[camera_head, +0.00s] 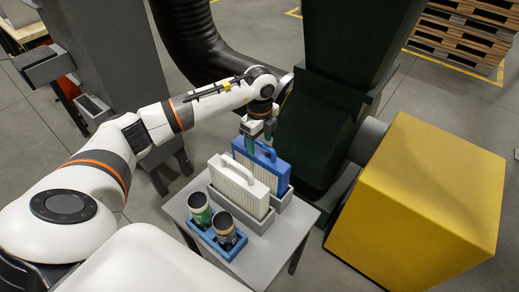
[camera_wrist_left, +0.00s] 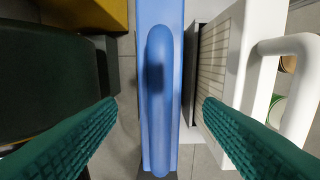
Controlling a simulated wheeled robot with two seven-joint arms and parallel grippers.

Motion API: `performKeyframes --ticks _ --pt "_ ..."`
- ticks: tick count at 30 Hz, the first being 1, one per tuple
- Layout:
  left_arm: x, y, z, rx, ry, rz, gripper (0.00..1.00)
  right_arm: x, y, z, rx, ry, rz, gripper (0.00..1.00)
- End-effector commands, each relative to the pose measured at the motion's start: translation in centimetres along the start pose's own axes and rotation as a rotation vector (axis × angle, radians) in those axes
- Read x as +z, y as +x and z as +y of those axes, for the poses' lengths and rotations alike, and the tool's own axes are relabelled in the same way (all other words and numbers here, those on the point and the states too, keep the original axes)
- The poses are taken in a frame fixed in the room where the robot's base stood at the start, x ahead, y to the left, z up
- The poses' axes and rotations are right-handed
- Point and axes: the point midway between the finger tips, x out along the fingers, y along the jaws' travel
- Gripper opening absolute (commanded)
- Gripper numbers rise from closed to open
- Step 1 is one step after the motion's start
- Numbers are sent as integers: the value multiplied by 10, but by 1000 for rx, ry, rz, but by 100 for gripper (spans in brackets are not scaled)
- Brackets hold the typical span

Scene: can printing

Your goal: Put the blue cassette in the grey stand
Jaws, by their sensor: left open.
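The blue cassette (camera_head: 270,168) stands upright in the rear grey stand (camera_head: 283,201) on a small grey table, behind a white cassette. Its lower part is hidden by the stand. My left gripper (camera_head: 257,146) is at the top of the blue cassette, by its handle. In the left wrist view, the blue cassette's handle (camera_wrist_left: 160,100) runs between the two green ribbed fingers, with a visible gap on both sides. The left gripper is open. My right gripper is not in view.
The white cassette (camera_head: 232,184) stands close in front, in the front grey stand (camera_head: 256,222). A blue holder (camera_head: 232,253) carries a green can (camera_head: 199,208) and a brown can (camera_head: 224,226). The table's (camera_head: 275,255) right front is bare. A yellow box (camera_head: 420,200) stands right.

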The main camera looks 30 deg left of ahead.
Motion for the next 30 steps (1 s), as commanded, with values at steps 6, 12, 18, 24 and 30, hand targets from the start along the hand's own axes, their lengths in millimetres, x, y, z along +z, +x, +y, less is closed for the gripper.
performKeyframes --ticks 6,12,18,24,30 --pt "0 -46 1 5 0 1 61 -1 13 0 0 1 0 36" --pt "0 -73 0 1 -1 1 61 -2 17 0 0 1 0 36" --pt "0 -81 0 0 -1 1 61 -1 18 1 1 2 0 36" --pt "0 -81 0 -1 -1 1 61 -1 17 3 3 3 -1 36" --pt "0 -81 0 -1 -1 1 61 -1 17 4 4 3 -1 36"
